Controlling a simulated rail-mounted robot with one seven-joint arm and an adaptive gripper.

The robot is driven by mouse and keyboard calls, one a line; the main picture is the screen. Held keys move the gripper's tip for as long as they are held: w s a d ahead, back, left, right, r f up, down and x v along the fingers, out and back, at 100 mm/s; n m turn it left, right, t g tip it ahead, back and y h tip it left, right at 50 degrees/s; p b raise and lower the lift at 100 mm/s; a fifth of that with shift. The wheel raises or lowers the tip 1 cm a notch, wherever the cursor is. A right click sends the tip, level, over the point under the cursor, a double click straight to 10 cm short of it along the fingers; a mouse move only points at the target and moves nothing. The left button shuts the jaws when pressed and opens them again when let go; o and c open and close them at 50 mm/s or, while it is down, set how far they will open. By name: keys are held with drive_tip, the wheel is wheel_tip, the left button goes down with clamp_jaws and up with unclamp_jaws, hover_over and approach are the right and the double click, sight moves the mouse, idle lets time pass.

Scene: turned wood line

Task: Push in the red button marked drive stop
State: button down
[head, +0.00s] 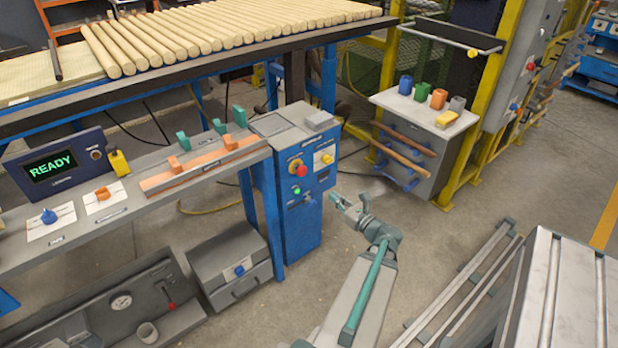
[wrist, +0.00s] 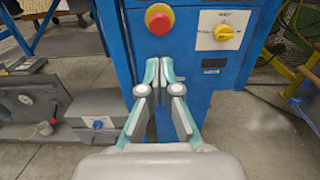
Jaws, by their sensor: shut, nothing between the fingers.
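A red round button on a yellow collar (head: 297,167) is on the front of the blue control cabinet (head: 303,240), near its top. It also shows in the wrist view (wrist: 159,20), at the top centre. Its marking is too small to read. My gripper (head: 345,203) is in front of the cabinet and to the right of the button in the head view. In the wrist view my gripper (wrist: 159,66) has its fingertips together with nothing between them. The tips appear below the red button and apart from it.
A yellow knob (wrist: 223,33) on a light plate is right of the button. A green lit button (head: 297,190) is below it in the head view. A bench (head: 110,215) with switches and a READY screen (head: 52,167) adjoins the cabinet. Floor right of the cabinet is open.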

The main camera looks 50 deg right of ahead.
sight(304, 172)
drive_tip(key=x, duration=1.4)
drive_tip(key=shift+x, duration=1.05)
drive_tip(key=shift+s, duration=0.1)
drive_tip(key=v, duration=1.4)
drive_tip(key=shift+a, duration=0.1)
